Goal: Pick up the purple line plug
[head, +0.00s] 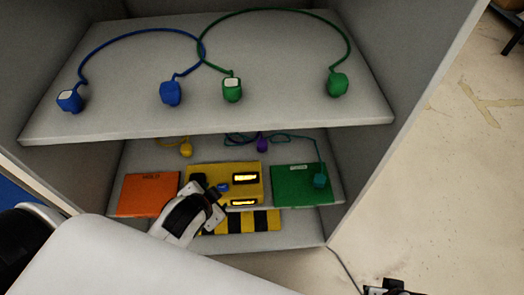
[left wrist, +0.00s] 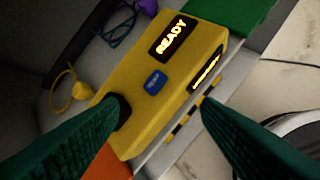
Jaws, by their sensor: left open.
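The purple line plug (head: 262,145) sits at the back of the lower shelf, behind the yellow box, with a thin purple cord. It also shows at the top edge of the left wrist view (left wrist: 148,6), partly cut off. My left gripper (head: 214,190) is over the front left part of the yellow box, short of the purple plug. In the left wrist view its two dark green fingers (left wrist: 162,104) are spread apart with no plug between them.
The yellow box (head: 225,170) has a lit READY display and a blue button. An orange pad (head: 145,192) and a green pad (head: 290,190) flank it. A yellow plug (head: 186,149) and teal plug (head: 320,181) are nearby. The upper shelf (head: 120,115) overhangs, holding blue and green plugs.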

